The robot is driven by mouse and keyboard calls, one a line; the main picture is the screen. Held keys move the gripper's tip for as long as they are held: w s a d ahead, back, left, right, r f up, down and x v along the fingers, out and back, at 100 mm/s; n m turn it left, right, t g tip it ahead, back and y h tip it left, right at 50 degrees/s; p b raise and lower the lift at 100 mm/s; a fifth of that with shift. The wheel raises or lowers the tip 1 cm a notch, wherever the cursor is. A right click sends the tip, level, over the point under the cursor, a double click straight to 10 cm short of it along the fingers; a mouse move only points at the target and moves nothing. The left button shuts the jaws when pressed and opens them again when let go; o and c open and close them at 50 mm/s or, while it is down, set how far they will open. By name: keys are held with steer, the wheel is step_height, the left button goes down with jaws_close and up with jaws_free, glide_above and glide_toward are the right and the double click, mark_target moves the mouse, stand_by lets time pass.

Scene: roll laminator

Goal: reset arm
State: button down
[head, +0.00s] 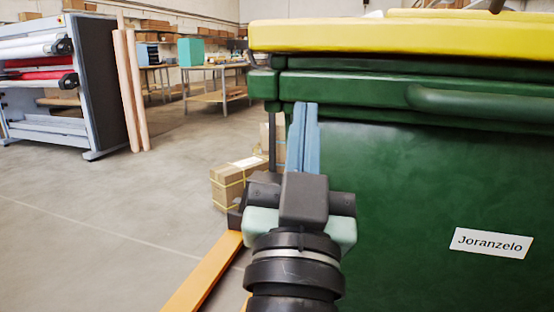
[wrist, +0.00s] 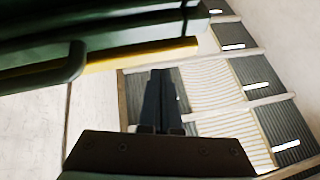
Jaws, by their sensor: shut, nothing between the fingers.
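My gripper (head: 302,138) is in the middle of the head view, its blue fingers pointing up and away from me. The fingers are together with nothing between them. They are in front of the left edge of a large green bin (head: 420,190) with a yellow lid (head: 400,36); I cannot tell whether they touch it. In the wrist view my gripper (wrist: 161,85) shows as dark, closed fingers. The bin's green edge (wrist: 100,45) is at the upper left there. My arm comes up from the bottom of the head view.
The roll laminator (head: 95,75) stands at the far left, with pinkish rolls (head: 128,85) upright beside it. Strapped cardboard boxes (head: 232,187) and an orange bar (head: 205,272) are left of my arm. A table (head: 215,97) stands behind. The floor at left is clear.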

steer(key=s+a+r+n+t+y+p, duration=0.1)
steer(key=s+r+t+y+p, duration=0.15)
steer(key=s+r, duration=0.45)
steer(key=s+a+r+n+t+y+p, duration=0.15)
steer(key=r+p, duration=0.25)
steer(key=r, duration=0.7)
step_height(320, 180, up, 34)
steer(key=g+h+p, duration=0.1)
steer(key=p, duration=3.3)
